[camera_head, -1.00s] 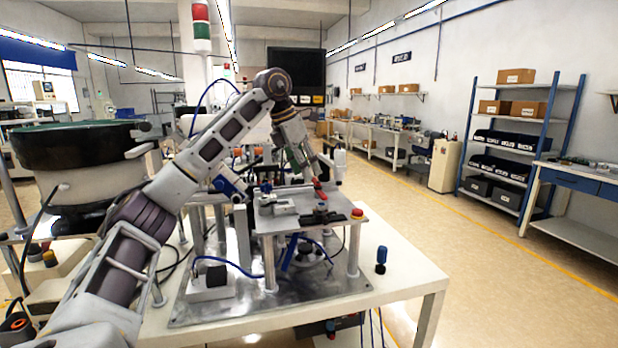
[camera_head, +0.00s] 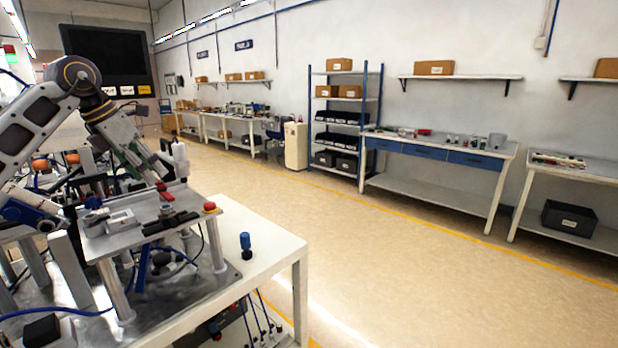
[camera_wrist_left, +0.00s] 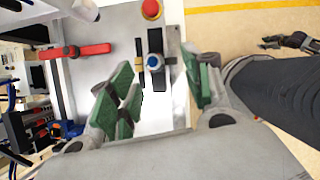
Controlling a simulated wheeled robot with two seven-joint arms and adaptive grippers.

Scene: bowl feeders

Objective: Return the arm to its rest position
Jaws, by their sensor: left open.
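My left arm (camera_head: 40,120) comes in from the left in the camera_head view and bends down at the elbow. My left gripper (camera_head: 155,172), with green fingers, is low over the metal fixture plate (camera_head: 118,240). In the left wrist view my left gripper (camera_wrist_left: 155,92) has its green finger pads apart with nothing between them. A blue-topped knob (camera_wrist_left: 154,61) lies just beyond the fingertips in that view. A dark jaw-like part (camera_wrist_left: 290,42) shows over the floor at its right edge; it may be my right gripper, its opening unclear. The camera_head view shows no right arm.
A red part (camera_wrist_left: 75,51) shows in the wrist view. A blue-topped post (camera_head: 246,246) stands on the white table (camera_head: 285,240). The floor to the right is open.

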